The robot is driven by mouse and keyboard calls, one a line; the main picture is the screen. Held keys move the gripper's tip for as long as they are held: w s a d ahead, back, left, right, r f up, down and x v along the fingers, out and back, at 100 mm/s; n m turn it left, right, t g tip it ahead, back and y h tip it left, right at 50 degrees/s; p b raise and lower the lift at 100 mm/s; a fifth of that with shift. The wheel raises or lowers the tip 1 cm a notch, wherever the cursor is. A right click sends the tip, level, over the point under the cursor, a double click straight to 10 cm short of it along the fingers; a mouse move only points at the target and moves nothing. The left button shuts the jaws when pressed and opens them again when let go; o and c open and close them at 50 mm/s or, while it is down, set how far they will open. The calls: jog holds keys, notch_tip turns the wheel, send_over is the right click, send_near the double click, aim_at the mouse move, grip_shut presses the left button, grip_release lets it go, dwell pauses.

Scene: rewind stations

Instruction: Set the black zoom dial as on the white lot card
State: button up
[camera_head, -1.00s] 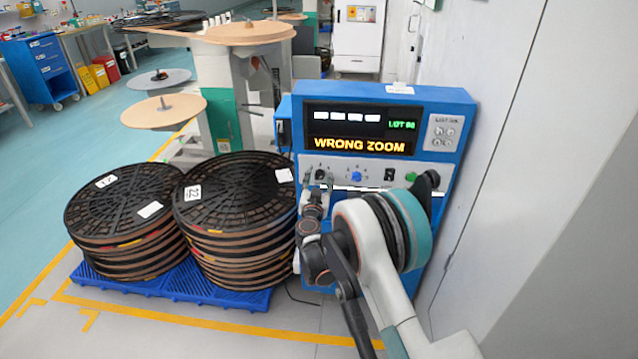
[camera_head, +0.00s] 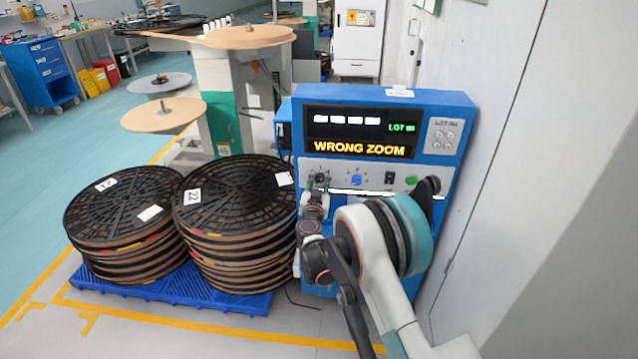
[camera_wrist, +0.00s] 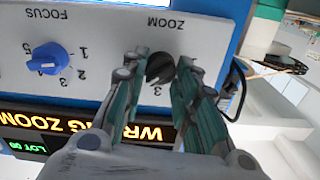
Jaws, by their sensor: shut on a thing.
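The black zoom dial (camera_wrist: 159,68) sits between my gripper's fingertips (camera_wrist: 162,64) under the upside-down word ZOOM in the wrist view. Both fingers close around it. A 3 shows beside the dial; its other marks and its pointer are hard to make out. In the head view my gripper (camera_head: 319,187) is at the left end of the panel, over the zoom dial (camera_head: 321,177). A white card headed LOT (camera_head: 443,136) with several round marks is on the console's upper right; its details are too small to read. The screen (camera_head: 358,130) reads WRONG ZOOM.
A blue focus knob (camera_wrist: 48,59) is beside the zoom dial. A black switch (camera_head: 389,178) and a green button (camera_head: 411,180) are further right on the panel. Stacked black reels (camera_head: 236,190) on a blue pallet (camera_head: 205,290) stand close left; a wall is close right.

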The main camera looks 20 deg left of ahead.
jog(key=n, duration=0.7)
jog(key=shift+a+n, duration=0.1)
jog(key=shift+n, duration=0.3)
jog(key=n, duration=0.3)
jog(key=shift+n, duration=0.4)
jog(key=n, duration=0.3)
jog(key=shift+a+f+n, duration=0.1)
jog(key=shift+n, duration=0.2)
jog(key=n, duration=0.7)
jog(key=shift+s+f, duration=0.1)
jog(key=shift+f, duration=0.05)
jog(key=n, duration=0.3)
jog(key=shift+n, duration=0.4)
jog(key=shift+f+n, duration=0.1)
jog(key=shift+n, duration=1.7)
